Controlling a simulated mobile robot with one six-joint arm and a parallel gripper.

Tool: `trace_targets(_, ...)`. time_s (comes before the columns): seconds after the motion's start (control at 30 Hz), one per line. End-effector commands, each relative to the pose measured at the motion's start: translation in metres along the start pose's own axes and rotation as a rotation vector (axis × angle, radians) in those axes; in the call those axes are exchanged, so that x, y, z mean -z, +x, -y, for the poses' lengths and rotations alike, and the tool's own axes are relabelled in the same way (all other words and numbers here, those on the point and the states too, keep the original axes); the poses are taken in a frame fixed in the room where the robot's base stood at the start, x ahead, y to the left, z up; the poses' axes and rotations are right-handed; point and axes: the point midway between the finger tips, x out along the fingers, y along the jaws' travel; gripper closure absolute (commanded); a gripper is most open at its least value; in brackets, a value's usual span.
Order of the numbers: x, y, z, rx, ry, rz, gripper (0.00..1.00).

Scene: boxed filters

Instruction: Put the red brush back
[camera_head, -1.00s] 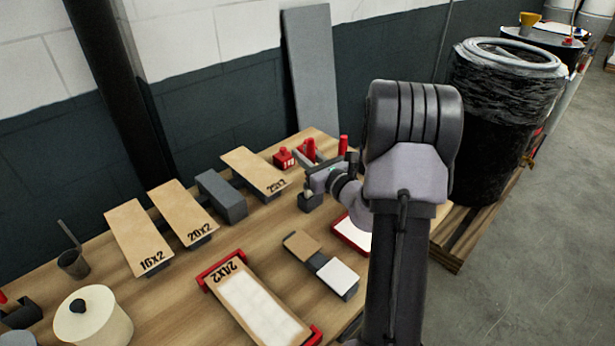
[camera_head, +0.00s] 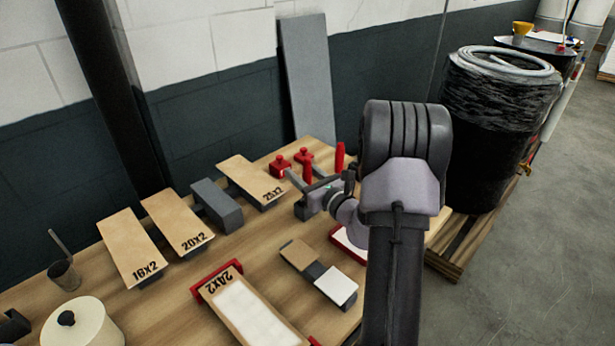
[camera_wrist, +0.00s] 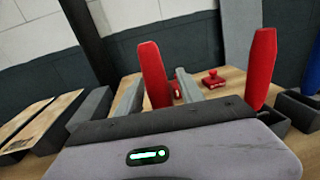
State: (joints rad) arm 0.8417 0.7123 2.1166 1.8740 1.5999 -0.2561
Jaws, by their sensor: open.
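Two upright red handles show; the frames do not make clear which is the red brush. In the head view one red handle (camera_head: 308,168) stands at my gripper (camera_head: 306,181) and the other (camera_head: 339,157) is further right. In the wrist view my gripper (camera_wrist: 158,85) is open, with two grey fingers apart. The right red handle (camera_wrist: 262,68) rises clear of the fingers, beside a grey open holder (camera_wrist: 297,108). The lower ends of both handles are hidden.
Two small red stamps (camera_head: 280,165) (camera_head: 303,155) lie behind my gripper. Labelled boards (camera_head: 131,247) and a grey block (camera_head: 217,205) are to the left. A red-ended tray (camera_head: 217,281) is in front. A black wrapped barrel (camera_head: 490,150) stands on a pallet at right.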

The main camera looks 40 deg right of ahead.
Motion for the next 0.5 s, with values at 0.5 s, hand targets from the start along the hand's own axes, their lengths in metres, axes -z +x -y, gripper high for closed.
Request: trace_targets(0.5, -0.001, -0.115, 0.001, 0.003, 0.002, -0.002, 0.55)
